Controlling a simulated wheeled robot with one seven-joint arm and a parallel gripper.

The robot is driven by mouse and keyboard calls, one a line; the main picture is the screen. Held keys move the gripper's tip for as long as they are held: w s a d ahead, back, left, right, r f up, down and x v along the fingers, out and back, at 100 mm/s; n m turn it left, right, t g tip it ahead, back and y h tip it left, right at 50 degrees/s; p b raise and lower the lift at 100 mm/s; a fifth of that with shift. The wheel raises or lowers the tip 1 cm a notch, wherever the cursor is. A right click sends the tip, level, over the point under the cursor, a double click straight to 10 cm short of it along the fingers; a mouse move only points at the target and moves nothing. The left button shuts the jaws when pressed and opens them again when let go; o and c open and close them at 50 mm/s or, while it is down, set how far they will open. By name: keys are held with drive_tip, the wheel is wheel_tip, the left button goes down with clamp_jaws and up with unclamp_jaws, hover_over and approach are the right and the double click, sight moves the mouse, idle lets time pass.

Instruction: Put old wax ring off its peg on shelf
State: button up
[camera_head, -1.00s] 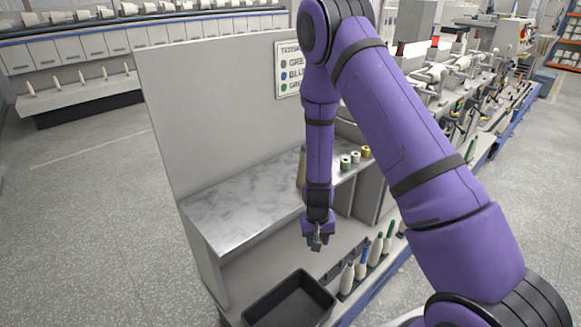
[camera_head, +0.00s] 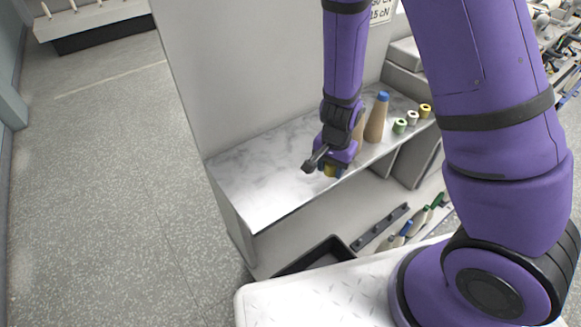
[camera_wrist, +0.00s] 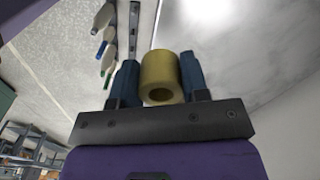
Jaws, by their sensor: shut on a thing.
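A yellow wax ring (camera_wrist: 159,70) is held between the two blue fingers of my gripper (camera_wrist: 160,82) in the wrist view, its round hole facing the camera. In the head view my gripper (camera_head: 326,165) is at the front part of the grey marbled shelf (camera_head: 255,185), and the ring (camera_head: 331,171) shows partly beneath it. The ring appears raised, though its exact height over the shelf is hard to tell. I cannot make out which peg it came from.
Brown cones (camera_head: 377,118), one blue-tipped, and small green, white and yellow spools (camera_head: 412,118) stand on the shelf's right part. The shelf's left part is clear. A black tray (camera_head: 322,252) and a dark rail (camera_head: 380,228) with bobbins lie below.

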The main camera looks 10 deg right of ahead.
hover_over(283, 184)
drive_tip(key=shift+f, duration=2.35)
drive_tip(key=shift+f, duration=0.15)
drive_tip(key=o, duration=0.9)
